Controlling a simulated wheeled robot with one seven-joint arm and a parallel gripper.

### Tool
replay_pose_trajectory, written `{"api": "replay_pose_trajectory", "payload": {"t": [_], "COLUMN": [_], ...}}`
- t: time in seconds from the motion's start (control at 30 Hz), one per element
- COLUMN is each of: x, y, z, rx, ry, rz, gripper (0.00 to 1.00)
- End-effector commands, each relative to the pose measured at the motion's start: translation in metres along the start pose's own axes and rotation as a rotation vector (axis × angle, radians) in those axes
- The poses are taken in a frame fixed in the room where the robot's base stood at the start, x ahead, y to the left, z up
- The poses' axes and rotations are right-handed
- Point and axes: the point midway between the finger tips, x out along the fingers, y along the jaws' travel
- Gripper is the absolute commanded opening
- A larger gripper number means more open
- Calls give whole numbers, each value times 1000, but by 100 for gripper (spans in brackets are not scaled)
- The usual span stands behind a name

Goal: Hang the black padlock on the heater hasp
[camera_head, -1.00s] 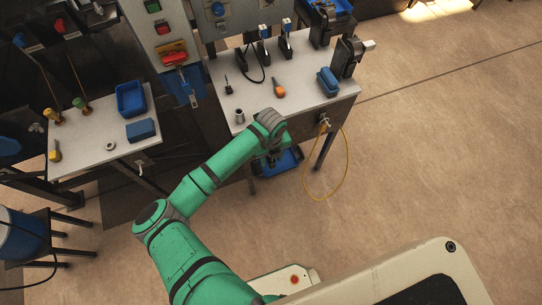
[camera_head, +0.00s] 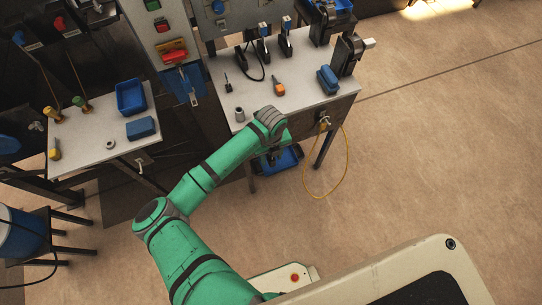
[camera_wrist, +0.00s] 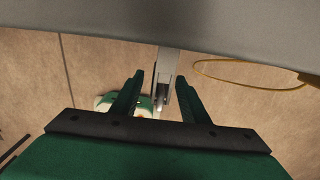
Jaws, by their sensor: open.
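My gripper (camera_wrist: 160,80) is open in the wrist view, its two green fingers apart below the edge of the workbench. A small dark and grey thing (camera_wrist: 160,97) shows between the fingers, in front of or against a grey post (camera_wrist: 167,62). I cannot tell whether it is the black padlock, and nothing shows that it is gripped. In the head view my wrist hides most of the gripper at the bench's front edge. I cannot make out the heater hasp for certain in either view.
The workbench (camera_head: 312,101) holds an orange-handled tool (camera_head: 279,90), a blue block (camera_head: 327,79) and clamps. A yellow cable (camera_head: 346,165) hangs from its front. A blue bin (camera_head: 291,158) is below. A side table (camera_head: 90,125) stands left. Floor at right is open.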

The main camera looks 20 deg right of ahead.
Motion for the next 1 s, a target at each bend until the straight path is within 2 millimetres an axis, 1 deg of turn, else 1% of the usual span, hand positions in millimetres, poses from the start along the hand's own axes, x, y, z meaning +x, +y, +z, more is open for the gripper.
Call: {"api": "replay_pose_trajectory", "payload": {"t": [0.17, 0.4, 0.6, 0.7, 0.8, 1.0], "x": [-20, -65, -94, -102, -106, -107], "y": [0, 0, 0, 0, 0, 0], "z": [1, 1, 1, 0, 0, 0], "rx": [2, 1, 1, 0, 0, 0], "ry": [-3, -3, -3, -1, -1, -1], "rz": [0, -1, 0, -1, 0, 0], "gripper": [41, 41, 41, 41, 41, 41]}}
